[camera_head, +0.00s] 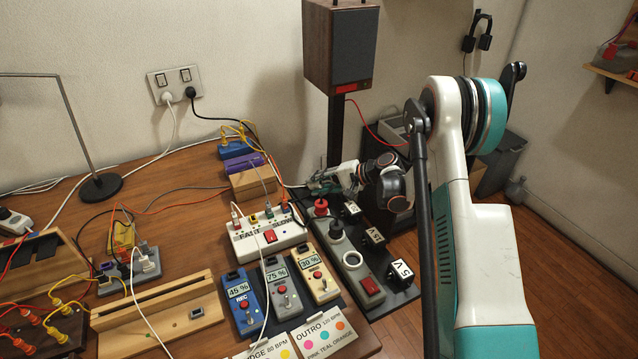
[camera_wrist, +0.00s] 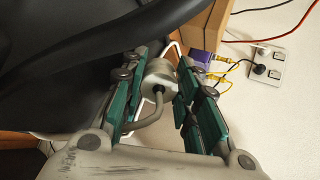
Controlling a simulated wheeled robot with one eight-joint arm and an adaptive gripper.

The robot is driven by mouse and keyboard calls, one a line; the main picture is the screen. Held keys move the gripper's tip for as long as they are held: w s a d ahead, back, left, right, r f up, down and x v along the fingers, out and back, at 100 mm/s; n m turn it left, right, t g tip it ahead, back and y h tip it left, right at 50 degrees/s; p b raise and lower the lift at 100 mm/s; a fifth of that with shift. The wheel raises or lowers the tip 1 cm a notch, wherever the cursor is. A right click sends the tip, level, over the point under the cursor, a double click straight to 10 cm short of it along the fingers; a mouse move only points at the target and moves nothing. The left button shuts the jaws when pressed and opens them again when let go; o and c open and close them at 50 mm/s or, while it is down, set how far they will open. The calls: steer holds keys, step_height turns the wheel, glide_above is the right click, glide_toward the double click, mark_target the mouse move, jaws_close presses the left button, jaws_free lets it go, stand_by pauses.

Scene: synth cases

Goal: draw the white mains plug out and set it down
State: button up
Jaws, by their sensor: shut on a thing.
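My gripper (camera_wrist: 160,78) is shut on a whitish plug (camera_wrist: 159,73) with a grey cable running back from its near end. The plug sits between the two green finger pads, and its far end is hidden from me. In the head view, my gripper (camera_head: 321,182) is beyond the white panel, low in front of the speaker stand; the held plug is too small to make out there. Another white plug (camera_head: 167,98) is in the wall socket (camera_head: 174,82), beside a black plug (camera_head: 190,92), well left of my gripper.
A white panel (camera_head: 268,233) with small coloured plugs and several pedals, including a blue one (camera_head: 243,295), crowd the table near my gripper. The purple block (camera_head: 244,162) is close by. The speaker (camera_head: 340,45) stands behind. Bare wood (camera_head: 185,235) lies left of the panel.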

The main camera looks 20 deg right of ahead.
steer(key=o, duration=1.1)
steer(key=v, duration=1.2)
